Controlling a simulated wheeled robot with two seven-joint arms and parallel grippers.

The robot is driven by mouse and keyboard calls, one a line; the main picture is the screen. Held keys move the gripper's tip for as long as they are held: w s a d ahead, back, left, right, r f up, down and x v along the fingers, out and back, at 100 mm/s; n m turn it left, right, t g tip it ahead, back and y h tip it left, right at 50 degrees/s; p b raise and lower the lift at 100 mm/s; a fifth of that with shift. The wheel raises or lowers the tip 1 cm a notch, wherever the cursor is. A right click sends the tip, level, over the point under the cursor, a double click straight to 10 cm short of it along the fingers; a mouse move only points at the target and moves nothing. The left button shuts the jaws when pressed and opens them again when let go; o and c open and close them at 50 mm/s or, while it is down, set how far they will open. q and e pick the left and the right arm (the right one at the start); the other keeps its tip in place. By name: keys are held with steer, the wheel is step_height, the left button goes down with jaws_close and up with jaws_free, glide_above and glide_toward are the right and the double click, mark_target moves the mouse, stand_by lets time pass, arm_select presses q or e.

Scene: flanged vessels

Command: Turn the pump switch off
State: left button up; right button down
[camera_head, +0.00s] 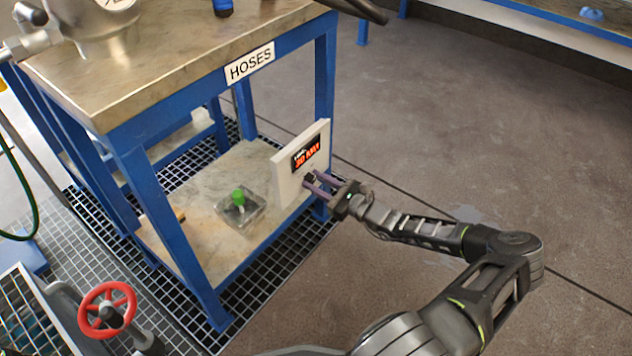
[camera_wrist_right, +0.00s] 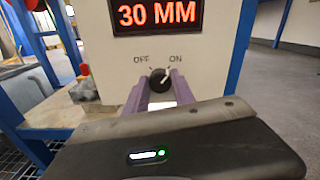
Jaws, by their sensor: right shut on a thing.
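The white pump box (camera_head: 289,188) stands on the lower shelf of the table marked HOSES. Its lit red display (camera_head: 306,152) reads 30 MM in the right wrist view (camera_wrist_right: 158,15). Below the display is a small black rotary switch (camera_wrist_right: 159,80) with OFF printed at its upper left and ON at its upper right. Its white pointer mark leans toward ON. My right gripper (camera_head: 314,181) faces the box front, with its purple fingers (camera_wrist_right: 160,92) on either side of the switch, shut on it. My left gripper is not in view.
The blue-framed HOSES table (camera_head: 200,75) has a post (camera_head: 325,75) close behind the box. A green-knobbed item (camera_head: 239,200) sits on the lower shelf (camera_head: 185,240). A red valve wheel (camera_head: 107,309) is at lower left. The floor to the right is open.

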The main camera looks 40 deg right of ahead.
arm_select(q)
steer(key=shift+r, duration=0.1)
arm_select(e)
steer(key=n+p, duration=0.1)
steer(key=p, duration=0.1)
steer(key=n+p, duration=0.1)
steer(key=shift+a+r+n+p, duration=0.1)
steer(key=shift+r+n+p, duration=0.1)
steer(key=shift+n+p, duration=0.15)
steer(key=n+p, duration=0.6)
steer(key=n, duration=0.3)
steer(key=shift+f+p, duration=0.2)
steer(key=shift+p, duration=0.15)
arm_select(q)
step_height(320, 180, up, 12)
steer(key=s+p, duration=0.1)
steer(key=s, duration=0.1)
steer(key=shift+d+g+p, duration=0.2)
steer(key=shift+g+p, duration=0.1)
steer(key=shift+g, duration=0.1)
arm_select(e)
steer(key=shift+a+f+n, duration=0.1)
steer(key=shift+f+n, duration=0.05)
steer(key=shift+n, duration=2)
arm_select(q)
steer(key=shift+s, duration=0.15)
arm_select(e)
steer(key=c, duration=1.1)
jaws_free()
